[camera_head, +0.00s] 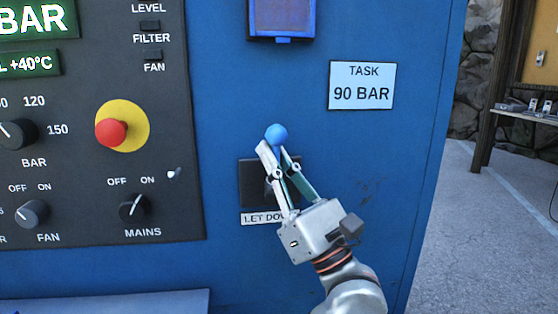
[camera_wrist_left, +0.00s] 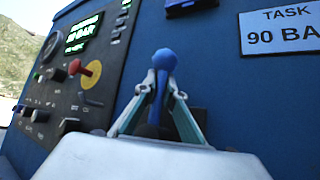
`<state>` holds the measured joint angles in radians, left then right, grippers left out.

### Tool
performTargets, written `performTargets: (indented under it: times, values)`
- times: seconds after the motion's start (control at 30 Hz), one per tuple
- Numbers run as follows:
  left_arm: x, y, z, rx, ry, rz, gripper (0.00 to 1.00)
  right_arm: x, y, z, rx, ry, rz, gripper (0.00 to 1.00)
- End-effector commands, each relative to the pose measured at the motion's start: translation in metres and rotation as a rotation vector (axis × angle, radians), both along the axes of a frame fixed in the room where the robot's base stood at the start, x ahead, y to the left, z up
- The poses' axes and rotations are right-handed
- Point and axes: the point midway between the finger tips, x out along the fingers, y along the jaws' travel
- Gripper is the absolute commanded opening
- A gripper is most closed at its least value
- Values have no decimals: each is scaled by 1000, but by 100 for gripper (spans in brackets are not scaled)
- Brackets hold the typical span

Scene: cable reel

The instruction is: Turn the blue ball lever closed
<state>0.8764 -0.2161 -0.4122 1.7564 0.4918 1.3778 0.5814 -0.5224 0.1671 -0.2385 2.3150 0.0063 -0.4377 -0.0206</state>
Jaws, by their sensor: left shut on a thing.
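The blue ball lever (camera_head: 276,134) stands out from a dark square plate (camera_head: 251,182) on the blue cabinet front. Its ball is at the top, above the plate's upper edge. My left gripper (camera_head: 273,150) is shut on the lever just below the ball, one finger on each side. In the left wrist view the ball (camera_wrist_left: 165,59) and its blue stem show between the fingertips (camera_wrist_left: 160,84). The plate's label (camera_head: 258,218) reads "LET DO…"; the gripper hides the rest, along with the lever's lower part and pivot. My right gripper is in neither view.
Left of the lever is a dark control panel (camera_head: 80,185) with knobs and a red emergency button (camera_head: 111,132) on yellow. A task sign (camera_head: 361,85) reads "90 BAR". A blue-framed box (camera_head: 282,18) is above. Open floor and a table (camera_head: 530,112) lie right.

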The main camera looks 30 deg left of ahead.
Motion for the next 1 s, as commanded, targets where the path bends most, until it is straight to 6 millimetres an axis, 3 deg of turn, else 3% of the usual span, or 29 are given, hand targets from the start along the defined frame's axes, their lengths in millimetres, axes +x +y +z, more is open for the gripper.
performTargets:
  times: [0.03, 0.5, 0.53, 0.6, 1.0]
  values:
    - [-4, -4, 10, 6, -20, -3, 0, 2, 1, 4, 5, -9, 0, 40]
    - [-6, -4, 13, -2, -31, -1, 0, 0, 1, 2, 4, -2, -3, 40]
    - [-6, -4, 13, -2, -31, -1, 17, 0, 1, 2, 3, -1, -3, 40]
    - [-6, -4, 13, -1, -31, -1, 27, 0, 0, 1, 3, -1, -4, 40]
    - [-4, -1, 7, -6, -22, 2, 27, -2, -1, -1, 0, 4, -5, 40]
